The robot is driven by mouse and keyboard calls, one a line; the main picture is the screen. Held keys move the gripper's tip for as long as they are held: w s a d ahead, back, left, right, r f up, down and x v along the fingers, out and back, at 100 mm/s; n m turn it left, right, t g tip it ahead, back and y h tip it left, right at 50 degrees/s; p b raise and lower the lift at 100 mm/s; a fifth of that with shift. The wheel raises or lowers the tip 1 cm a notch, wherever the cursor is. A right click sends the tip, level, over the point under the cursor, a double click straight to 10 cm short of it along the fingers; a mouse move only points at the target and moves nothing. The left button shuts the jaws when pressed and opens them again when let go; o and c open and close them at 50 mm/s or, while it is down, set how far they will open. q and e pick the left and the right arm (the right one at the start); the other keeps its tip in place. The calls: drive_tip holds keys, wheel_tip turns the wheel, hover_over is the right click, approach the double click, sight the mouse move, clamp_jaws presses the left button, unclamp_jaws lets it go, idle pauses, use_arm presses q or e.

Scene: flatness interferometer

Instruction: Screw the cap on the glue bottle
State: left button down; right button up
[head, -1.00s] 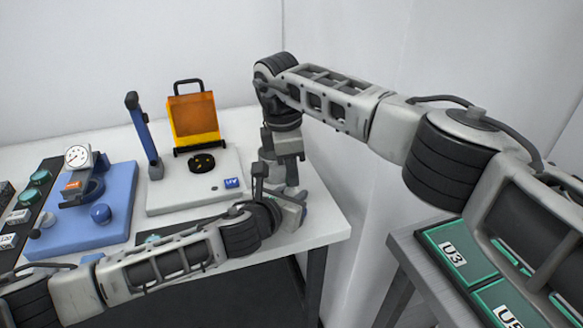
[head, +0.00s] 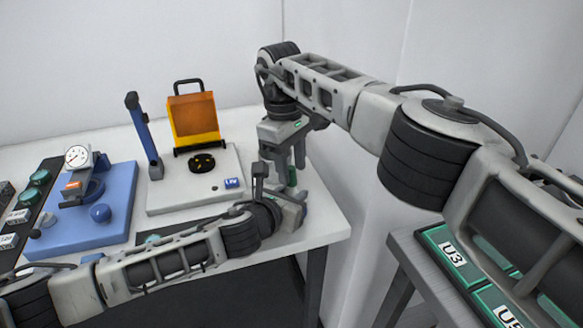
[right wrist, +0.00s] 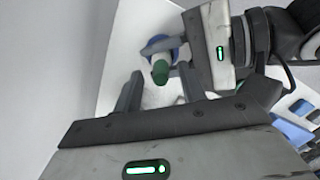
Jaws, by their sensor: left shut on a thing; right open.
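The glue bottle (right wrist: 160,56), pale with a blue lower part, shows in the right wrist view between the fingers of my left gripper (right wrist: 165,58), which is shut on it. The green cap (right wrist: 160,72) is at the bottle's top end; I cannot tell how tightly it sits. In the head view a bit of the green cap (head: 292,177) shows below my right gripper (head: 291,165), and my left gripper (head: 293,208) hides most of the bottle. My right gripper is open, with its fingers apart on either side of the cap in the right wrist view.
A white UV station (head: 215,190) with an orange shield (head: 193,117) stands left of my grippers. A blue post (head: 143,135) and a blue dial-gauge stand (head: 85,225) are farther left. The white table's right edge is close to my grippers. Green trays (head: 460,257) lie at lower right.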

drive_tip(key=shift+r, duration=1.6)
drive_tip(key=shift+c, duration=0.3)
